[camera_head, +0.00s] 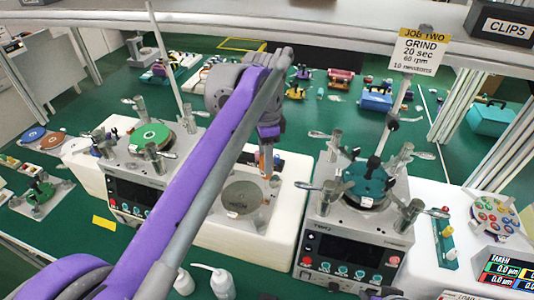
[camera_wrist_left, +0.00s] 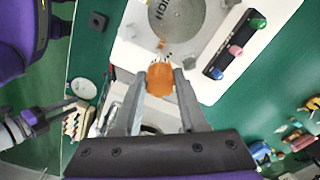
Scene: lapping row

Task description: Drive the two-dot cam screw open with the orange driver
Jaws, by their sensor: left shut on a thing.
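My left gripper (camera_head: 267,148) is shut on the orange driver (camera_head: 266,160), over the right part of the grey station that carries a round plate (camera_head: 243,197). In the left wrist view the driver's orange handle (camera_wrist_left: 160,78) sits between both fingers (camera_wrist_left: 160,85). A small orange-brown piece (camera_wrist_left: 160,45) shows just beyond the handle, beside the round plate. I cannot make out the two-dot cam screw or its dots, nor whether the driver's tip touches anything. My right gripper (camera_wrist_left: 62,110) shows at the left of the wrist view, its fingers apart and empty.
A lapping machine with a green disc (camera_head: 150,137) stands left; another with a teal fixture (camera_head: 367,182) stands right, with upright posts. White bottles (camera_head: 215,280) stand in front. A rack with coloured knobs (camera_wrist_left: 236,48) lies beyond the station. My left arm hides much of the middle.

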